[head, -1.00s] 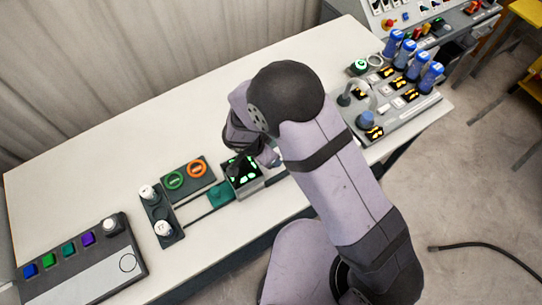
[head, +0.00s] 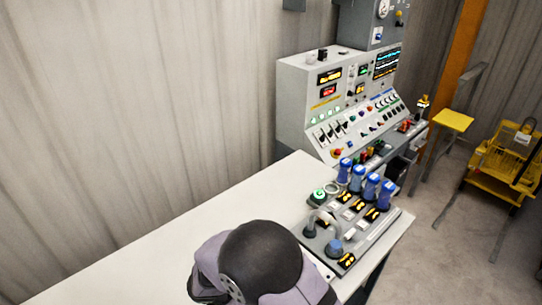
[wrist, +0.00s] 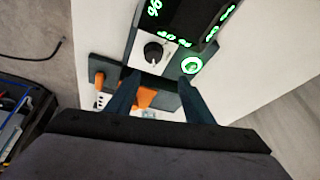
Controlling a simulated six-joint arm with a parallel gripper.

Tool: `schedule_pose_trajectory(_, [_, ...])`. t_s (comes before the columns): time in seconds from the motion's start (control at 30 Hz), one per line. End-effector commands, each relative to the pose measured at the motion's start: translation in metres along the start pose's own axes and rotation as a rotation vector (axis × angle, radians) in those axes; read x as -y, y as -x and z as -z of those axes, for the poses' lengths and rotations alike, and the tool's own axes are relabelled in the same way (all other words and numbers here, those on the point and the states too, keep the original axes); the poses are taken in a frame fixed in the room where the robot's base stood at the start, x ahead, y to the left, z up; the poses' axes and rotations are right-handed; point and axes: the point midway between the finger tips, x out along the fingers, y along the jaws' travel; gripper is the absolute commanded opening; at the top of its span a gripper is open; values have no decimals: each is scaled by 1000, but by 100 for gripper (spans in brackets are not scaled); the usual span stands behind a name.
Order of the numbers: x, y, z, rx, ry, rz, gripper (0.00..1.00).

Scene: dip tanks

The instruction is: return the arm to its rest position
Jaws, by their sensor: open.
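My gripper (wrist: 159,76) shows in the wrist view with its two dark fingers spread apart. It hangs over a dark panel (wrist: 109,72) with a black knob (wrist: 153,52), a green-lit ring button (wrist: 191,65) and a display with green digits (wrist: 180,18). An orange part (wrist: 146,97) shows between the fingers; how far below them it lies I cannot tell. In the head view only my arm's dark rounded joint and pale links show at the bottom edge, over the white table (head: 170,245). The gripper itself is hidden there.
A yellow stool (head: 450,121) and yellow cart (head: 508,155) stand at the right. The table's middle is bare.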

Motion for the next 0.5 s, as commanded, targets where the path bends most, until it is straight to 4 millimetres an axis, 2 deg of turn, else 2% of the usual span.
schedule_pose_trajectory(0.2, [22, 5, 52, -11, 26, 198, 48])
schedule_pose_trajectory(0.3, [26, 12, 74, 1, 61, 296, 48])
schedule_pose_trajectory(0.37, [24, 18, 84, 13, 87, 347, 48])
schedule_pose_trajectory(0.5, [8, 29, 96, 57, 164, 428, 48])
